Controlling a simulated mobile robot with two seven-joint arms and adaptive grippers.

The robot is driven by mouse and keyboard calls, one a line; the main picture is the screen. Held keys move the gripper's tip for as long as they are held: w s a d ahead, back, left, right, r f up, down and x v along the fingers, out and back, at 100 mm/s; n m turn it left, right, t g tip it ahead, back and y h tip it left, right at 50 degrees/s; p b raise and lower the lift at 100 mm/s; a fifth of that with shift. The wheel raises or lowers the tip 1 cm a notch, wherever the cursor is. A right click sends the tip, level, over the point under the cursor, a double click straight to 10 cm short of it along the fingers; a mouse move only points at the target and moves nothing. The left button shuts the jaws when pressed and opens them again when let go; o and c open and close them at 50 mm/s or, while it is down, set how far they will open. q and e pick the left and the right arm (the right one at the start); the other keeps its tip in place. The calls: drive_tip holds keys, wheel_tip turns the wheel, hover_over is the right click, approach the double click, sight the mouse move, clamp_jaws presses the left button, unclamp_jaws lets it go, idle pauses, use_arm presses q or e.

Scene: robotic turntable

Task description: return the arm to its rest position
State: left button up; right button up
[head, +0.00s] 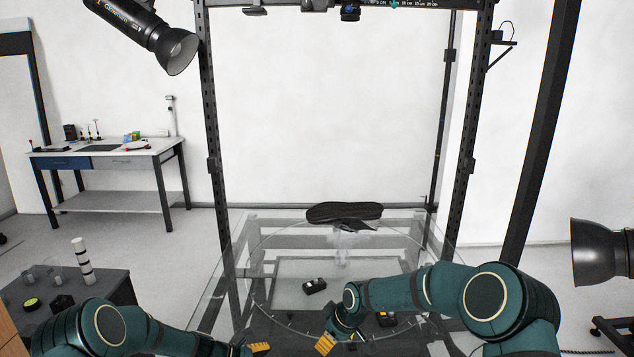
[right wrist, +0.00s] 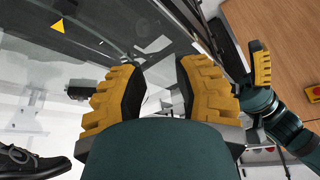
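My right arm reaches in from the right over the glass turntable (head: 262,270). Its gripper (right wrist: 162,88) shows two yellow-padded fingers spread apart in the right wrist view, with nothing held between them. In the head view the right gripper (head: 326,343) is low in the picture, near the table's front, partly hidden by my arm. My left arm comes in at the bottom left. One yellow pad of the left gripper (head: 260,348) shows at the bottom edge, and also at the right of the right wrist view (right wrist: 262,68); its other finger is hidden.
A dark shoe (head: 344,212) is at the turntable's far side. A small black device (head: 314,286) lies on the glass. Black frame posts (head: 212,165) flank the table. A lamp (head: 592,250) stands at the right. A dark side table (head: 115,282) with small items is at the left.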

use_arm(q)
drive_tip(key=s+d+f+m+g+y+b, duration=0.1)
drive_tip(key=s+f+m+g+y+b, duration=0.2)
drive_tip(key=s+f, duration=0.4)
drive_tip(key=s+d+f+m+t+y+b, duration=0.1)
drive_tip(key=s+m, duration=0.6)
drive_tip(key=s, duration=0.2)
drive_tip(key=s+f+m+t+y+b, duration=0.1)
drive_tip(key=s+f+m+y+b, duration=0.1)
drive_tip(key=s+m, duration=0.6)
drive_tip(key=shift+s+d+f+y+b, duration=0.15)
drive_tip(key=shift+s+d+y+b, duration=0.2)
drive_tip(key=shift+s, duration=0.55)
use_arm(e)
drive_tip(key=s+d+f+m, duration=0.3)
drive_tip(key=s+f+m, duration=0.3)
drive_tip(key=s, duration=0.8)
drive_tip(key=s+d+f+m, duration=0.4)
drive_tip(key=s+f+m, duration=0.3)
drive_tip(key=s+f, duration=0.4)
drive_tip(key=s, duration=0.4)
drive_tip(key=shift+f, duration=0.2)
